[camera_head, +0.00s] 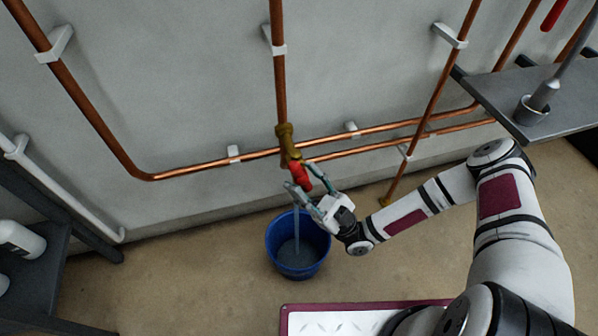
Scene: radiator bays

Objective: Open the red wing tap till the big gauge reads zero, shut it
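The red wing tap (301,175) sits below a brass valve body (287,141) on the vertical copper pipe. A thin stream of water falls beneath it into a blue bucket (271,247) on the floor, which holds some water. My gripper (301,177) is at the tap, coming from the lower right. Its two fingers are apart, one on each side of the red wing. I cannot tell whether they press on it. No big gauge is in view.
Copper pipes (200,166) run along the wall on white clips. A grey shelf (560,110) with a grey cup (530,112) juts out at upper right. A dark rack (40,270) with a white bottle (20,240) stands at left. A maroon-edged white panel (330,318) lies at the bottom.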

